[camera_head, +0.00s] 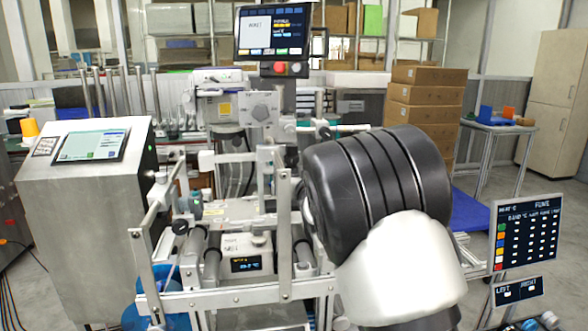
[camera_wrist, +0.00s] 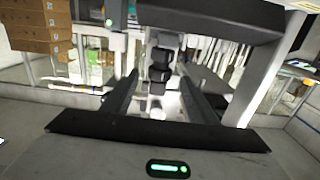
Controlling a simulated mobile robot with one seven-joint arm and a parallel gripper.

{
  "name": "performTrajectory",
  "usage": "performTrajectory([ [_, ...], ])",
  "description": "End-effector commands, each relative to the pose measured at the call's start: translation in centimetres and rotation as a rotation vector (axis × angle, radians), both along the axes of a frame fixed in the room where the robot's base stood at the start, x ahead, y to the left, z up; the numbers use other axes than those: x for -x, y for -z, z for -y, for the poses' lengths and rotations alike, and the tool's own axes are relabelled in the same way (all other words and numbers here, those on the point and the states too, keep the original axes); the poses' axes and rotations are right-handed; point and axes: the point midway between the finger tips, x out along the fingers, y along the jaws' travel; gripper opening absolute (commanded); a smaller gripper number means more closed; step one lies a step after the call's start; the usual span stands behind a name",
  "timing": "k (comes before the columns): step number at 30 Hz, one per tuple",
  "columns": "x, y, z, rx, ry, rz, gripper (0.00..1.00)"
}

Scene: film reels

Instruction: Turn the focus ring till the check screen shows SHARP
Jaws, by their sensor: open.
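My gripper (camera_wrist: 160,88) shows in the wrist view with its two dark fingers apart and nothing held between them. Beyond the fingers, in line with the gap, is a stacked black cylindrical part (camera_wrist: 158,72) against a pale machine; I cannot tell whether it is the focus ring. In the head view, a dark screen (camera_head: 273,32) at the top centre seems to read WAIT; its smaller text is too small to read. A white box (camera_head: 262,243) low in the centre has a small lit display. The gripper does not show in the head view, and my arm covers the centre right.
A metal frame (camera_head: 284,235) with rails and posts stands in front. A steel cabinet (camera_head: 80,200) with a tablet is at left. A FUME panel (camera_head: 527,235) stands at right. Cardboard boxes (camera_head: 425,95) are stacked behind my arm. Open floor shows at far right.

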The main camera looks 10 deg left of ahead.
Motion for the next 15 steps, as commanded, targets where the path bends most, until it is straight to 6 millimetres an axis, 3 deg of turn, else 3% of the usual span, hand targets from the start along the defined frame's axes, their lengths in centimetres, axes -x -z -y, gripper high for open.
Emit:
performTrajectory([
  [6,-3.1,0.2,-0.8,0.000,0.001,-0.001,0.53],
  [15,-4.1,0.1,-1.1,0.000,0.001,-0.003,0.53],
])
